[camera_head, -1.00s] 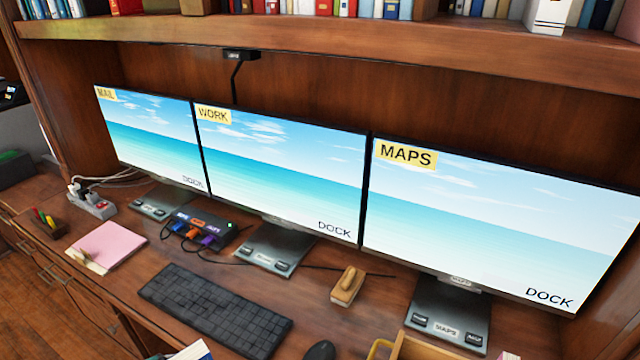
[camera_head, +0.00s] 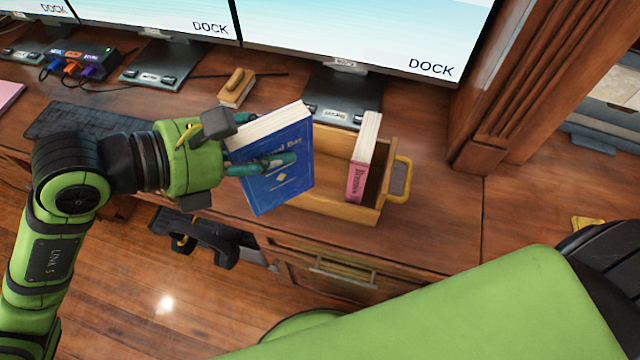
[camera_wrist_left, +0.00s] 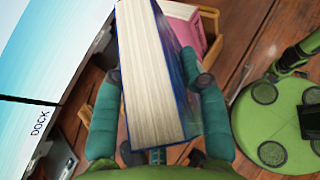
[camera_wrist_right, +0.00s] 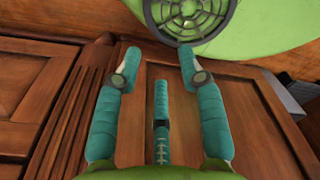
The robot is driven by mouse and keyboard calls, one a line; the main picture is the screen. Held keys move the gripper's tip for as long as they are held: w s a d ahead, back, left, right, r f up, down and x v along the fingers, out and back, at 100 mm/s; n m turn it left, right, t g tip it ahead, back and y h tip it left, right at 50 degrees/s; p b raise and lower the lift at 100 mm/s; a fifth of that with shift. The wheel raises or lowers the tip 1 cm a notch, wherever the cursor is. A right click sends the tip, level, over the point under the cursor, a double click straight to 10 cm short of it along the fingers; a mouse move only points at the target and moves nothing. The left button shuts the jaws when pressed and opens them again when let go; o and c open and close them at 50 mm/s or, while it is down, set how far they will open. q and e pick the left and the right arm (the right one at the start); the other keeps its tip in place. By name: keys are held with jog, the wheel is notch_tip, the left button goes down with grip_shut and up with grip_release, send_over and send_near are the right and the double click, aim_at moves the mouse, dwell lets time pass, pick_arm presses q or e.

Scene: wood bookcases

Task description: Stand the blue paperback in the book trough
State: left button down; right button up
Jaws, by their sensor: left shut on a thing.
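The blue paperback (camera_head: 285,170) is held in my left gripper (camera_head: 268,140), its cover facing the head camera. It is slightly tilted and overlaps the left end of the book trough (camera_head: 338,209) in the picture. Whether its lower edge is inside the trough or touching it cannot be told. In the left wrist view the fingers lie on both sides of the blue paperback (camera_wrist_left: 150,85), page edges toward the camera. A pink book (camera_head: 358,170) stands at the trough's right end. My right gripper (camera_wrist_right: 160,55) is open and empty in the right wrist view.
The trough has a yellow handle (camera_head: 403,178) at its right end. Monitor stands (camera_head: 335,98), a wooden block (camera_head: 237,87) and the keyboard (camera_head: 90,120) lie behind and left. A bookcase post (camera_head: 520,90) rises at right. Bare desktop (camera_head: 435,215) lies right of the trough.

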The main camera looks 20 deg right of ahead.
aim_at(304, 149)
pick_arm(q)
jog(key=shift+s+d+f+m+b, duration=0.15)
jog(key=shift+s+d+b, duration=0.2)
jog(key=shift+d, duration=0.3)
jog(key=shift+s+d+f+m+b, duration=0.1)
jog(key=shift+s+d+m+b, duration=0.05)
jog(key=shift+s+d, duration=0.4)
jog(key=w+d+f+p, duration=0.2)
jog(key=w+d+f, duration=0.5)
jog(key=w+f, duration=0.2)
jog(key=shift+d+f+g, duration=0.3)
jog(key=shift+d+f, duration=0.1)
jog(key=shift+f, duration=0.5)
pick_arm(e)
jog(key=shift+s+d+r, duration=0.15)
jog(key=shift+d+r, duration=0.15)
jog(key=shift+d, duration=0.3)
pick_arm(q)
jog(key=shift+f, duration=0.2)
jog(key=c, duration=0.7)
grip_release()
pick_arm(e)
jog(key=shift+f, duration=0.15)
